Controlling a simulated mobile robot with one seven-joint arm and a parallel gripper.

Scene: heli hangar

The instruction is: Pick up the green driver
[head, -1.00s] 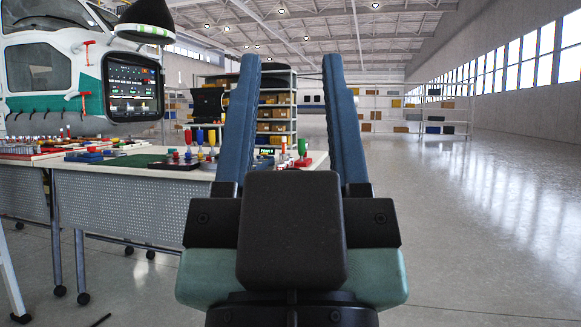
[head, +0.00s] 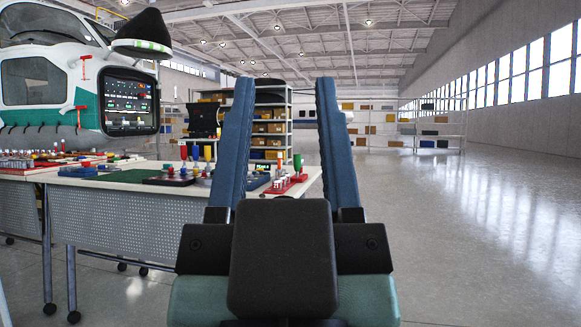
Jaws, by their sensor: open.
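A green-handled driver (head: 297,161) stands upright at the red stand (head: 288,187) near the right end of the white table. I cannot tell which of the two is the green driver meant. My gripper (head: 284,84) is open and empty, pointing away from me. In the head view, the right-hand green handle shows between its fingers, in the distance beyond them. The gripper hides part of the table's right end.
The white table (head: 110,182) with a perforated front panel holds a green mat (head: 122,176) and several small tools. A helicopter (head: 50,85) stands behind at left. Shelves with bins (head: 268,127) stand at the back. The floor (head: 470,230) at right is clear.

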